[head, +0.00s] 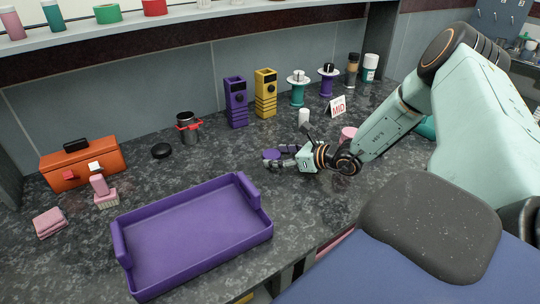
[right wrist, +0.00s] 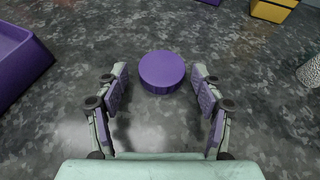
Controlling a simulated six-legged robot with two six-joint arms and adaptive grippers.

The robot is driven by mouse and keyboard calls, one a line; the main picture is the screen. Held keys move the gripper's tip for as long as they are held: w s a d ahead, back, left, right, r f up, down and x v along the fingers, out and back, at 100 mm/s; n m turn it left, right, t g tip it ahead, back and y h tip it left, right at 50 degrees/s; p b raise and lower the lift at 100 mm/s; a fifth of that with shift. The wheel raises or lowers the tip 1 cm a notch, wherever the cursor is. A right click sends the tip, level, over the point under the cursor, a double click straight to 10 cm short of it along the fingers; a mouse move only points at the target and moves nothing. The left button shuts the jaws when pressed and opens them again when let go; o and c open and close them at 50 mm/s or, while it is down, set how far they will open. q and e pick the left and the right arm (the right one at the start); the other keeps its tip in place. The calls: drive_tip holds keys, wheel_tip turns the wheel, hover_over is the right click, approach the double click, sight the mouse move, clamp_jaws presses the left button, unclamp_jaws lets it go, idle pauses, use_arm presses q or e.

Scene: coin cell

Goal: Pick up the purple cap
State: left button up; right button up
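The purple cap (right wrist: 162,72) is a short round disc lying on the dark speckled counter. In the head view the cap (head: 271,154) is small and sits at the fingertips of my right gripper (head: 279,158). In the right wrist view my right gripper (right wrist: 160,88) is open, with one finger on each side of the cap. Gaps show between the cap and both finger pads, so it is not gripped. My left gripper does not show in either view.
A purple tray (head: 195,236) stands at the front left. An orange toolbox (head: 88,168), a dark canister (head: 190,130) and a black lid (head: 161,151) are further left. Purple (head: 236,103) and yellow (head: 265,94) holders stand behind. A white cylinder (head: 303,117) is behind my right gripper.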

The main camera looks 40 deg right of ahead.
drive_tip(key=shift+d+f, duration=0.2)
drive_tip(key=shift+d, duration=0.1)
drive_tip(key=shift+c, duration=1.4)
drive_tip(key=shift+s+a+r, duration=0.15)
drive_tip(key=shift+a+r, duration=0.05)
drive_tip(key=shift+c, duration=1.4)
drive_tip(key=shift+d+r, duration=0.15)
drive_tip(key=shift+r, duration=0.05)
wheel_tip(320, 180, up, 10)
drive_tip(key=p, duration=0.6)
drive_tip(key=shift+f, duration=0.15)
